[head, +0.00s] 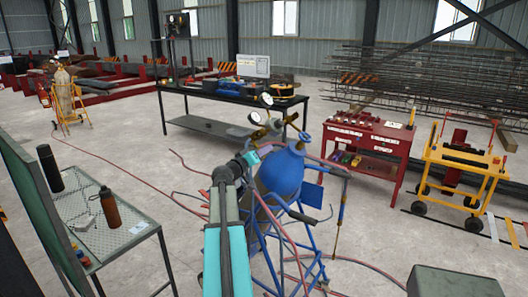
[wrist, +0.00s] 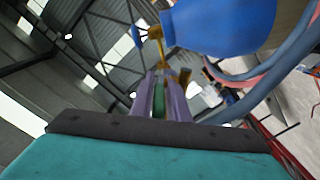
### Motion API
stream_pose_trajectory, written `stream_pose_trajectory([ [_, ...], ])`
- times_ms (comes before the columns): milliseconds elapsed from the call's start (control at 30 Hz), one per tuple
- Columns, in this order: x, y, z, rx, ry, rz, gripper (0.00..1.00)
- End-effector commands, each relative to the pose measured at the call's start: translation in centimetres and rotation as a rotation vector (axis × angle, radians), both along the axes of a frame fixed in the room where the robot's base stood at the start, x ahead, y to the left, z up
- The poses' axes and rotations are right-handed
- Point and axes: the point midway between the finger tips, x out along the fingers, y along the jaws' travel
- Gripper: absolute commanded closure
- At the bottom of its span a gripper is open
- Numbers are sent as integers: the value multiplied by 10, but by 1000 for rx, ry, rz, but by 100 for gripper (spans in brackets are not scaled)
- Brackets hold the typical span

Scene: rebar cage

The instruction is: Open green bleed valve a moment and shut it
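A blue gas cylinder (head: 281,174) stands in a blue frame, with brass fittings and gauges (head: 268,100) on top. My gripper (head: 256,152) is at the cylinder's top left, close to the brass fittings. In the wrist view the blue cylinder (wrist: 225,25) fills the upper right. The green bleed valve (wrist: 158,101) shows edge-on between the two purple-grey fingers of my gripper (wrist: 162,88). The fingers lie close on both sides of it, with little or no gap visible. Brass fittings (wrist: 157,38) are just beyond the fingertips. The valve's stem is hidden.
Hoses (wrist: 262,78) run close to the right of my gripper. A mesh table (head: 120,238) with bottles stands at left. A dark workbench (head: 225,98) is behind, with a red cart (head: 395,150) and a yellow trolley (head: 465,160) to the right. Red hoses cross the floor.

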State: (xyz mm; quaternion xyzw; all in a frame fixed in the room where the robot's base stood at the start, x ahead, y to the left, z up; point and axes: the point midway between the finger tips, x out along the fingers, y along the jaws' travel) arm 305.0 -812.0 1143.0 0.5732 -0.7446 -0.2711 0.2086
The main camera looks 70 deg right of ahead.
Motion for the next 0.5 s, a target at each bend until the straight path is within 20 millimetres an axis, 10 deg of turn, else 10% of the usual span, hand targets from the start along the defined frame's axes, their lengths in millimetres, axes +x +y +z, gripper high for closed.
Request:
stream_pose_trajectory([
  [500,0,0,0,0,0,0,100],
])
